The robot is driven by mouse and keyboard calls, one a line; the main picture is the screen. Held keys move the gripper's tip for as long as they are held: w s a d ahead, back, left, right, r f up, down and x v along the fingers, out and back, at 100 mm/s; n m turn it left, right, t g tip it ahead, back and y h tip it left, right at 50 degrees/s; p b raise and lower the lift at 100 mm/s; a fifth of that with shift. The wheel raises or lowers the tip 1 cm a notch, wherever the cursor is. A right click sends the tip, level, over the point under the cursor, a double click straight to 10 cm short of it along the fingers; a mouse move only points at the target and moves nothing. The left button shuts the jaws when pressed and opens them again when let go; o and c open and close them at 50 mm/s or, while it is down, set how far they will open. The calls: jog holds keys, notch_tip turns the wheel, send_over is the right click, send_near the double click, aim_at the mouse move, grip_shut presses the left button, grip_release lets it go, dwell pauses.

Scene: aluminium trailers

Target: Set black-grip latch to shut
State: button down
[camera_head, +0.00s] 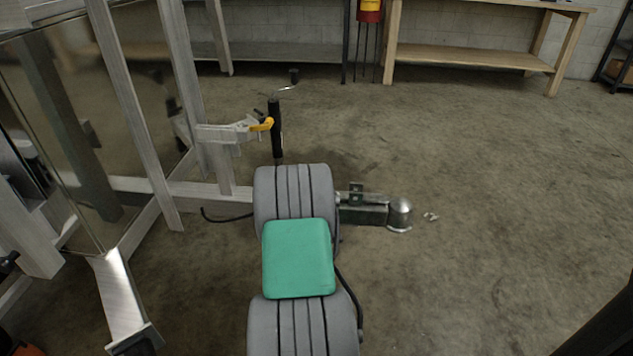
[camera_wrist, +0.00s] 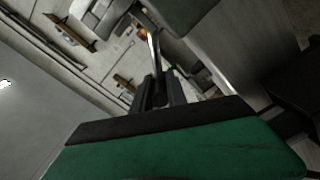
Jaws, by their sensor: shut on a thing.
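In the wrist view my gripper (camera_wrist: 160,92) shows its dark fingers close together. They are shut at the lower end of a thin metal lever (camera_wrist: 153,50), which looks like the latch. Its black grip is hard to tell from the dark fingers. In the head view my grey and green arm reaches over the trailer's drawbar and hides the gripper and whatever it holds. I cannot tell the latch's angle.
The coupler (camera_head: 375,210) sticks out right of my arm. A jack post (camera_head: 276,130) with a crank and a yellow-handled clamp (camera_head: 262,124) stands behind it. The metal trailer frame (camera_head: 122,90) fills the left.

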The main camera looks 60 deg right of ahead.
jog(key=shift+f, duration=0.2)
jog(key=c, duration=1.6)
grip_release()
jog(key=shift+c, duration=0.2)
jog(key=o, duration=0.3)
jog(key=b+v, duration=0.1)
jog(key=v, duration=0.7)
jog(key=shift+w, duration=0.1)
jog(key=shift+d, duration=0.1)
